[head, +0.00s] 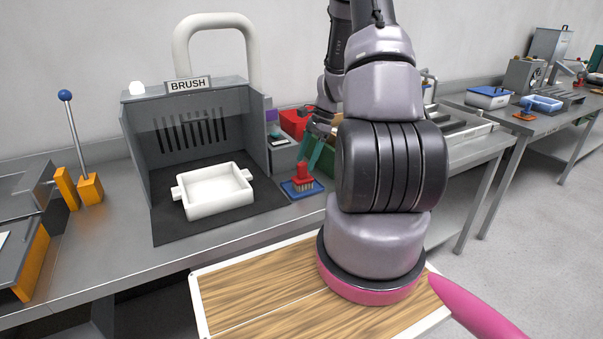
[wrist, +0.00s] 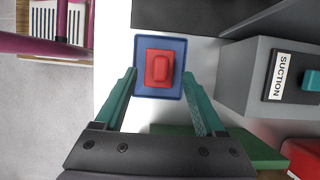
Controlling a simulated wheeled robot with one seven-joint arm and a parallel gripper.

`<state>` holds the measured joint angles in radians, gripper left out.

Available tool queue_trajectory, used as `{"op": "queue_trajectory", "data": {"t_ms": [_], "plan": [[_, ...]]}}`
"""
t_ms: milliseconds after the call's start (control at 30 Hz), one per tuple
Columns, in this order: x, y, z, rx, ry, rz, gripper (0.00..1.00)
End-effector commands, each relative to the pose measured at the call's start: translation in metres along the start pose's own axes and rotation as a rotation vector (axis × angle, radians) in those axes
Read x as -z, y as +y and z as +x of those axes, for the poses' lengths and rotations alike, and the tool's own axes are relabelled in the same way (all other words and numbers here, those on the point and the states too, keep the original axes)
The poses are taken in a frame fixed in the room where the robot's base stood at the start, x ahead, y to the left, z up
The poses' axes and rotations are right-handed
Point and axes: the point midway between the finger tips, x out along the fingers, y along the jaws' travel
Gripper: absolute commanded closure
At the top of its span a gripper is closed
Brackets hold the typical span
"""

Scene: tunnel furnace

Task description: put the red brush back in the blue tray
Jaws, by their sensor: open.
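The red brush (head: 303,176) stands bristles down, handle up, in the small blue tray (head: 290,191) on the metal bench, right of the brush booth. In the wrist view the red brush (wrist: 159,68) is near the middle of the blue tray (wrist: 140,92), with blue rim showing around it. My gripper (head: 314,152) is open, its teal fingers close to the brush. In the wrist view my gripper (wrist: 160,82) has one finger on each side of the tray's lower part, with nothing held between them. My arm hides part of the bench behind.
A white two-handled dish (head: 216,192) sits in the grey booth labelled BRUSH (head: 188,85), left of the tray. A grey box labelled SUCTION (wrist: 245,80) stands close to the tray. A red bin (head: 295,122) is behind. A blue-knobbed lever (head: 80,140) stands at left.

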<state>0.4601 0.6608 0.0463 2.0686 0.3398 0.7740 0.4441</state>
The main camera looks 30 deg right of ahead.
Motion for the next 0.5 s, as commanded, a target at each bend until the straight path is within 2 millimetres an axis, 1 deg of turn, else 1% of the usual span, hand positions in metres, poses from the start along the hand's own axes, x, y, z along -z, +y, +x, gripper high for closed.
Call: {"op": "queue_trajectory", "data": {"t_ms": [33,200,400,467,500], "plan": [[0.0,-0.001,-0.011,0.003,0.002,0.0,0.28],[0.0,-0.001,-0.034,0.002,0.001,0.0,0.28],[0.0,0.0,-0.043,0.001,0.0,-0.001,0.28],[-0.003,-0.001,-0.046,0.005,0.004,-0.011,0.28],[-0.008,-0.001,-0.051,0.01,0.011,-0.027,0.28]]}}
